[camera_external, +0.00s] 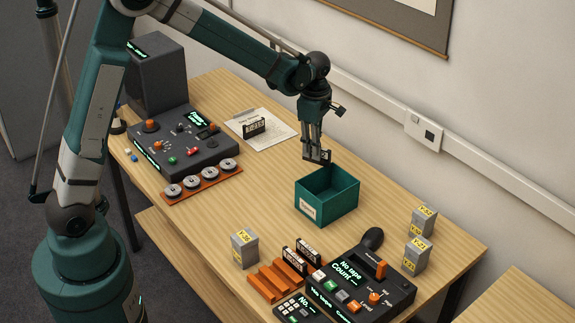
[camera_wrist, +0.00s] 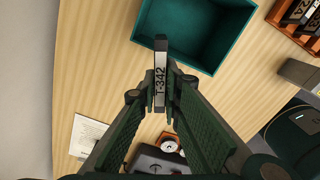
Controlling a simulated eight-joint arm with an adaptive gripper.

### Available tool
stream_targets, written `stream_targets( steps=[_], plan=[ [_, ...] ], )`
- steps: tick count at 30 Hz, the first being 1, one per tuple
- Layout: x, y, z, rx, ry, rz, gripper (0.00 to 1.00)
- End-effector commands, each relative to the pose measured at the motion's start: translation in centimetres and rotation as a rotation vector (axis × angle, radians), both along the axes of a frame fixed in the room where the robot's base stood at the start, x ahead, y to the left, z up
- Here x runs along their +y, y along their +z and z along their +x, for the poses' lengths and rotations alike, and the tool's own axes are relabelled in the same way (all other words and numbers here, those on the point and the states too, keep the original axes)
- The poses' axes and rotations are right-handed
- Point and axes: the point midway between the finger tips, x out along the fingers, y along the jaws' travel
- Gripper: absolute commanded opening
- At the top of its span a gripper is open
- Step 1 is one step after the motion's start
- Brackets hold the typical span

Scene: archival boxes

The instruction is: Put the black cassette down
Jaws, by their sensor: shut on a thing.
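My gripper (camera_external: 317,157) is shut on a black cassette (camera_wrist: 160,50) with a pale label reading T-342. The cassette also shows at the fingertips in the external view (camera_external: 326,157). It is held above the table, near the back left rim of an open teal box (camera_external: 342,212). In the wrist view, the teal box (camera_wrist: 186,58) lies just beyond and to the right of the cassette; the visible part of its inside looks empty. Another black cassette (camera_external: 256,126) stands on a white paper sheet (camera_external: 279,138) behind the left console.
An orange rack (camera_external: 268,286) with black cassettes (camera_external: 308,252) and a dark console (camera_external: 375,290) stand at the front right. Grey boxes with yellow labels (camera_external: 244,251) (camera_external: 417,256) stand nearby. A control console (camera_external: 180,150) and reel strip (camera_external: 203,187) are left. The table between is clear.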

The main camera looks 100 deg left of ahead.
Motion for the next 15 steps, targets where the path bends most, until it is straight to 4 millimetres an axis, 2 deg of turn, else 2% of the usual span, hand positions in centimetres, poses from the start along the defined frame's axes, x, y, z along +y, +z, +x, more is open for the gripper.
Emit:
stream_targets(
  steps=[1, 8, 15],
  plan=[
    [1.6, 0.0, -0.3, 0.0, 0.015, 0.0, 0.0],
    [8.5, -0.1, -2.1, 0.0, 0.078, 0.0, 0.0],
    [15.9, -0.3, -4.9, 0.0, 0.148, 0.0, 0.0]
  ],
)
